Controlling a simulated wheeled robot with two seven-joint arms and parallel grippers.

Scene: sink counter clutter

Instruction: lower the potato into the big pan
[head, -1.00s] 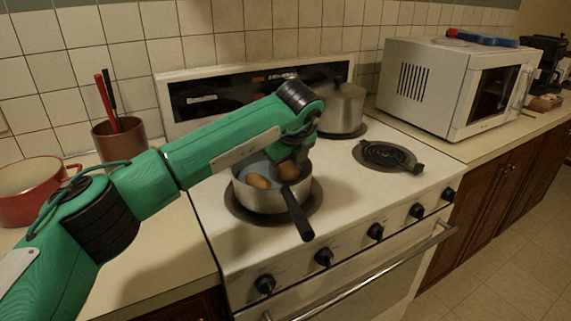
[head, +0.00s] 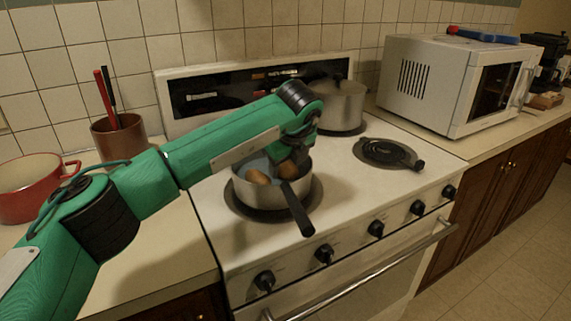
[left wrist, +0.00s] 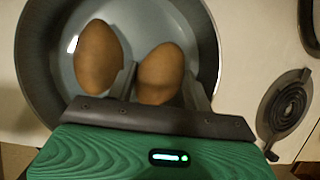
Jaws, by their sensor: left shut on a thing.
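The pan (head: 272,197) is a steel pan with a black handle, standing on the front left burner. A brown potato (head: 258,177) lies inside it on the left; this potato also shows in the left wrist view (left wrist: 97,57). My left gripper (left wrist: 160,84) is shut on a second potato (left wrist: 160,72), one finger on each side of it. In the head view, my left gripper (head: 290,163) reaches down inside the pan's rim and partly hides the held potato. Whether the held potato touches the pan's floor I cannot tell. My right gripper is not in view.
A lidded pot (head: 338,106) stands on the burner behind. An empty coil burner (head: 388,153) is to the right, beside a white microwave (head: 450,85). On the left counter are a red pot (head: 30,192) and a brown utensil holder (head: 119,138).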

